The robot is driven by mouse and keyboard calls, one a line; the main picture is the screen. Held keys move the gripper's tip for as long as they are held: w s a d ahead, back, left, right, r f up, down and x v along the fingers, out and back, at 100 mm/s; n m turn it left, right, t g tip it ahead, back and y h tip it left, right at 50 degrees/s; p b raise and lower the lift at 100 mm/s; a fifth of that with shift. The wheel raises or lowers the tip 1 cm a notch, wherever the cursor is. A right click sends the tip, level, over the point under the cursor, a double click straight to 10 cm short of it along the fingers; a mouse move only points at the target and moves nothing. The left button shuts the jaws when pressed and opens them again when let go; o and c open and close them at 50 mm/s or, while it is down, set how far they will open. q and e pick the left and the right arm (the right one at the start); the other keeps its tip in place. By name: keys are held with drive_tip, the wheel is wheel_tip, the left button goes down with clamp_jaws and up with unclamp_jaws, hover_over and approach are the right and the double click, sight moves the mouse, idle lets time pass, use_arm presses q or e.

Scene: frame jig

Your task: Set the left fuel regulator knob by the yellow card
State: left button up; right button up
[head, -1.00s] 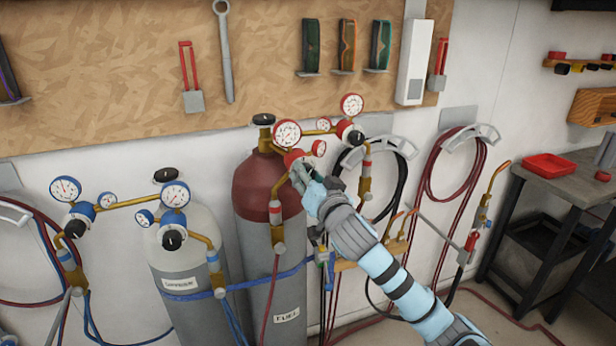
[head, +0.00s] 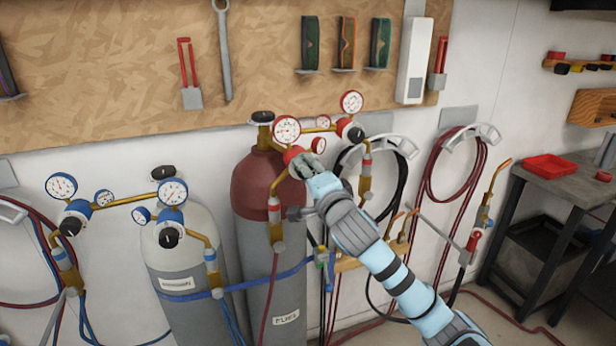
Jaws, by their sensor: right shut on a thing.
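The left fuel regulator (head: 287,130) has a red-rimmed gauge and a red body. I cannot make out the knob's marks or the gauge reading. I cannot make out a yellow card with certainty. My left gripper is out of view.
A second red regulator (head: 351,103) with a black knob is close on the right, joined by a brass pipe. Blue regulators (head: 172,192) stand left on a grey cylinder (head: 195,262). Hoses hang on wall hooks. A dark workbench (head: 570,176) with a red tray (head: 549,166) is at right.

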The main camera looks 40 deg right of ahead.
drive_tip(key=shift+m+b, duration=0.3)
drive_tip(key=shift+m, duration=0.7)
drive_tip(key=o, duration=1.2)
drive_tip(key=v, duration=0.7)
drive_tip(key=shift+s, duration=0.25)
drive_tip(key=shift+w, duration=0.1)
